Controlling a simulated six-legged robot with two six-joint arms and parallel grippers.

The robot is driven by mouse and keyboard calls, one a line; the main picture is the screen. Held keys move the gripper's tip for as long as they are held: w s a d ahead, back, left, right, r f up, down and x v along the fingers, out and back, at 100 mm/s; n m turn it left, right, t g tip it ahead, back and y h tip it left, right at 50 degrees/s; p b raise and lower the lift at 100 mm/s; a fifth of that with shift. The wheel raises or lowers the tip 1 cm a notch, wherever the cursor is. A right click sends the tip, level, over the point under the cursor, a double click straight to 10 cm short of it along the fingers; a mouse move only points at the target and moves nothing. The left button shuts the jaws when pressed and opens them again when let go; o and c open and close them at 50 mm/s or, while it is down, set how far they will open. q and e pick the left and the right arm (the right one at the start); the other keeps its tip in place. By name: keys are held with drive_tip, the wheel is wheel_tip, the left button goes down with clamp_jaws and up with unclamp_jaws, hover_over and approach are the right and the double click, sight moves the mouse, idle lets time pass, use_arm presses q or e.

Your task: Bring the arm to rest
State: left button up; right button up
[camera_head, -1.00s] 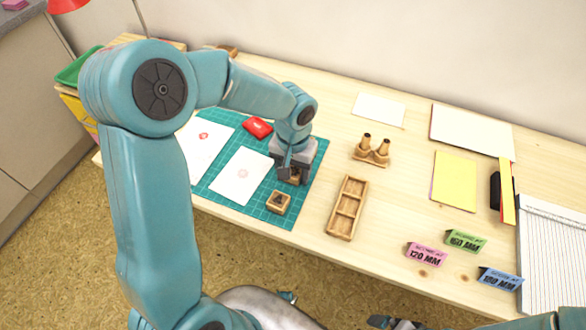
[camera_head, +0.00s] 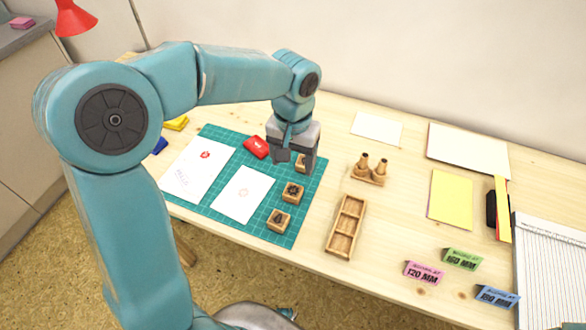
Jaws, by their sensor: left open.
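My left arm comes in from the left and bends over the table. My left gripper (camera_head: 296,160) is open above the right part of the green cutting mat (camera_head: 310,190), its fingers pointing down. A wooden stamp block (camera_head: 301,166) shows partly behind and between the fingers; I cannot tell how far apart they are in depth. A second stamp block (camera_head: 292,193) and a third stamp block (camera_head: 279,220) sit on the mat, nearer and clear of the fingers. My right gripper is not in view.
To the right are a wooden tray (camera_head: 346,228), a wooden stand with two handled pieces (camera_head: 370,169), yellow paper (camera_head: 451,198) and coloured signs (camera_head: 424,272). Bare tabletop lies between them.

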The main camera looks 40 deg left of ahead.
use_arm(q)
drive_tip(key=shift+r, duration=0.3)
